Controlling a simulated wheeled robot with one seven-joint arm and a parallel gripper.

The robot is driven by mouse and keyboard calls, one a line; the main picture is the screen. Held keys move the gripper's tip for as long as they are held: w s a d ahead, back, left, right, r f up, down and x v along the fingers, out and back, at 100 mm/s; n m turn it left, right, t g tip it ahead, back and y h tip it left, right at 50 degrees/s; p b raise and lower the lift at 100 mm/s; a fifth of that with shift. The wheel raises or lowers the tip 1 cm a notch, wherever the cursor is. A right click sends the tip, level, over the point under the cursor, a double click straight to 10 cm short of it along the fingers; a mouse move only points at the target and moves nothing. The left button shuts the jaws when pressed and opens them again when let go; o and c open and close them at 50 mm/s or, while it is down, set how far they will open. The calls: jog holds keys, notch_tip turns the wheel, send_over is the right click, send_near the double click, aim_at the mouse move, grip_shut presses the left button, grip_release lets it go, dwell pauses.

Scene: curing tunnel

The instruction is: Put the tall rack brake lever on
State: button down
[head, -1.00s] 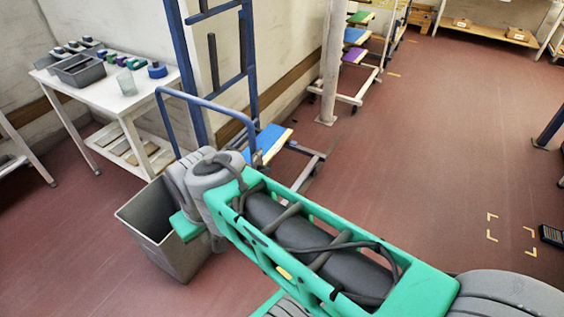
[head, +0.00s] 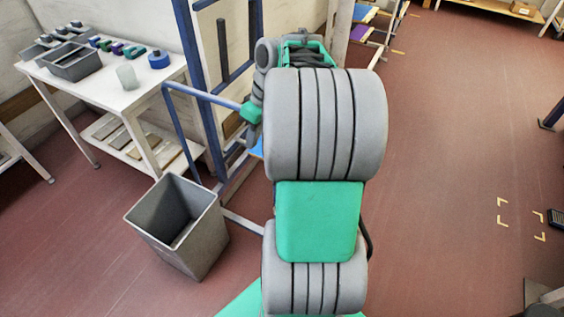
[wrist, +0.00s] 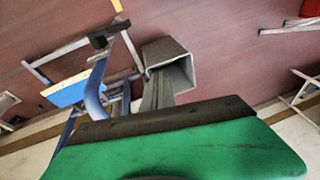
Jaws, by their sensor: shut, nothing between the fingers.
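The tall rack (head: 187,60) stands left of centre in the head view, with blue posts and a blue side rail (head: 205,97). My arm hides its right and lower parts. In the wrist view, a blue tube (wrist: 95,92) and pale base bars (wrist: 52,50) show, with a small black piece (wrist: 98,41) at one bar's end. I cannot tell whether that piece is the brake lever. My gripper (wrist: 165,113) is shut and empty, its green body and dark edge filling the bottom of the wrist view. In the head view its fingertips are hidden behind my arm.
A grey bin (head: 180,228) stands on the floor in front of the rack; it also shows in the wrist view (wrist: 172,65). A white table (head: 110,92) with trays and small items is at the left. The red floor at right is open, with yellow corner marks (head: 502,212).

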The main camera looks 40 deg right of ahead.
jog(key=s+d+f+n+y, duration=0.15)
jog(key=s+d, duration=0.35)
jog(key=d, duration=0.8)
jog(key=shift+h, duration=0.25)
jog(key=x, duration=0.8)
jog(key=s+x, duration=0.1)
jog(key=x, duration=0.4)
jog(key=shift+w+a, duration=0.1)
jog(key=shift+a, duration=0.3)
jog(key=shift+a+f, duration=0.25)
jog(key=shift+f, duration=0.3)
